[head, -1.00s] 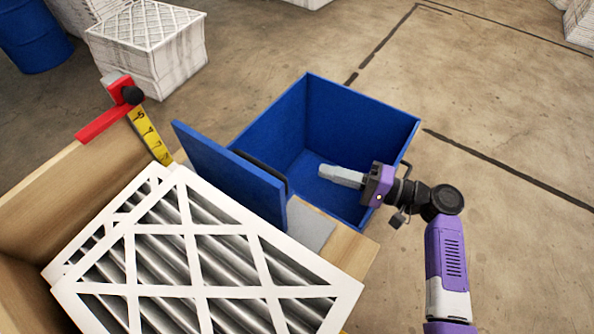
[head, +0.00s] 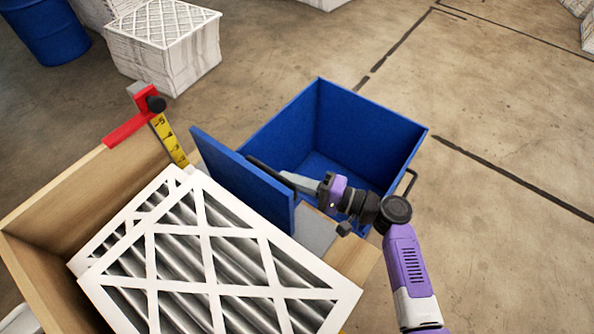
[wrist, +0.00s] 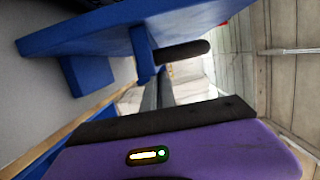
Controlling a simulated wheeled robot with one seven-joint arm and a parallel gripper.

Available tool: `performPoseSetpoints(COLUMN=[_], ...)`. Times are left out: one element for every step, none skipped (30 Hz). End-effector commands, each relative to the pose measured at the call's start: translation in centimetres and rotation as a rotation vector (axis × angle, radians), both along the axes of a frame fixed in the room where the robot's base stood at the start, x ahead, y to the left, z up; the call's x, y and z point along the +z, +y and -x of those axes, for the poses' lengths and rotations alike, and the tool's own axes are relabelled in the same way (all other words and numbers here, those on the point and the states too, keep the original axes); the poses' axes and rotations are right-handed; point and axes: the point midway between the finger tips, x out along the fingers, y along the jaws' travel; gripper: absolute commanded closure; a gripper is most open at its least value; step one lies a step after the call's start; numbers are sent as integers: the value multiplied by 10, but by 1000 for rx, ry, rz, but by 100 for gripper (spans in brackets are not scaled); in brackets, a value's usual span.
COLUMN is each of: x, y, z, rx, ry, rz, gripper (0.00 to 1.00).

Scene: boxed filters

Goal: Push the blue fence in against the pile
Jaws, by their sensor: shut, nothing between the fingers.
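The blue fence (head: 232,172) is an upright panel on the wooden bench, along the upper right side of the pile of white-framed pleated filters (head: 270,293). I cannot tell if fence and pile touch. A black handle bar (head: 255,165) is on the fence's far side, partly hidden. My gripper (head: 288,180) is shut and empty, with its fingertips close behind the fence by the handle; contact is unclear. In the wrist view the fence (wrist: 95,38) crosses the top, the handle (wrist: 182,52) sticks out right, and my fingers (wrist: 157,92) point at them.
An open blue bin (head: 375,125) stands behind the fence, under my arm. Wooden walls (head: 90,195) bound the pile at left. A yellow measure (head: 170,140) with a red bracket (head: 125,130) stands at the back corner. Open floor lies to the right.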

Motion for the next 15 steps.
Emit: performPoseSetpoints(x=[0,0,0,-1,-1,-1,-1,-1,-1,-1,-1,-1,-1,-1,0], y=[0,0,0,0,0,0,0,0,1,2,3,6,8,11,15], z=[0,0,0,0,0,0,0,0,1,2,4,7,10,13,18], rx=[0,0,0,0,0,0,0,0,0,0,1,1,2,3,4], ry=[0,0,0,0,0,0,0,0,1,1,1,2,3,3,2], rz=[0,0,0,0,0,0,0,0,0,0,0,-1,-1,-1,-2], gripper=[100,100,100,100,100,100,100,100,100,100,100,100,100,100,100])
